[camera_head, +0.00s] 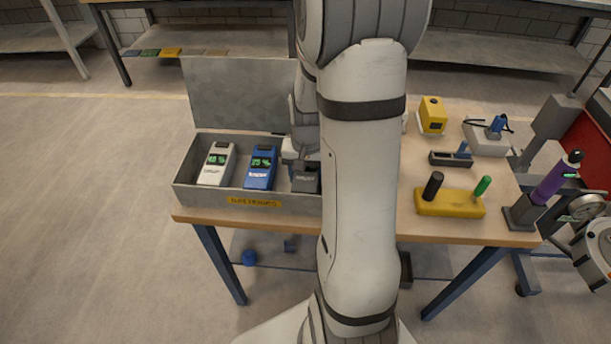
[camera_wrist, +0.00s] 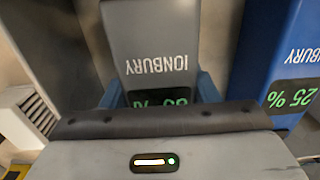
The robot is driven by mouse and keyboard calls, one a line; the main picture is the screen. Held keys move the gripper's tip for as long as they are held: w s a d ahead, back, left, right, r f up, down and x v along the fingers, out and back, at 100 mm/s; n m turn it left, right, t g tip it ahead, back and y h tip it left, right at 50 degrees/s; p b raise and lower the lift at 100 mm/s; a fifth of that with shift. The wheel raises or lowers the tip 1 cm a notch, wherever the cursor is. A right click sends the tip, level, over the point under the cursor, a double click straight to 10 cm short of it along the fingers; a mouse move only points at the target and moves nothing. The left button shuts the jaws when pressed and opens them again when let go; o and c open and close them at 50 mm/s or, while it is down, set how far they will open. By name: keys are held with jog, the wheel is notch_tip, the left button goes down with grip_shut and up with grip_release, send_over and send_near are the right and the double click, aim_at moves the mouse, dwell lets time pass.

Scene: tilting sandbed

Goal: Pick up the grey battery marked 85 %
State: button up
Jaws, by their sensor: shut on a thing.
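The grey battery (camera_head: 306,182) is in the right part of the open grey battery case (camera_head: 187,197), partly hidden by my arm in the head view. In the wrist view the grey battery (camera_wrist: 155,38) shows the word IONBURY upside down and a green display cut off by my gripper's body; a percent sign and part of a number show. My gripper (camera_head: 298,152) is over this battery, and its blue fingers (camera_wrist: 160,92) are shut on the battery's two sides. I cannot tell whether the battery is clear of the case floor.
A blue battery (camera_head: 260,167) reading 25 % stands close to its left in the head view, then a white battery (camera_head: 216,164). The case lid (camera_head: 235,93) stands open behind. To the right are a yellow block (camera_head: 450,203), a yellow device (camera_head: 432,115) and a purple cylinder (camera_head: 555,180).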

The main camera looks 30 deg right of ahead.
jog(key=c, duration=0.8)
jog(key=shift+r, duration=0.15)
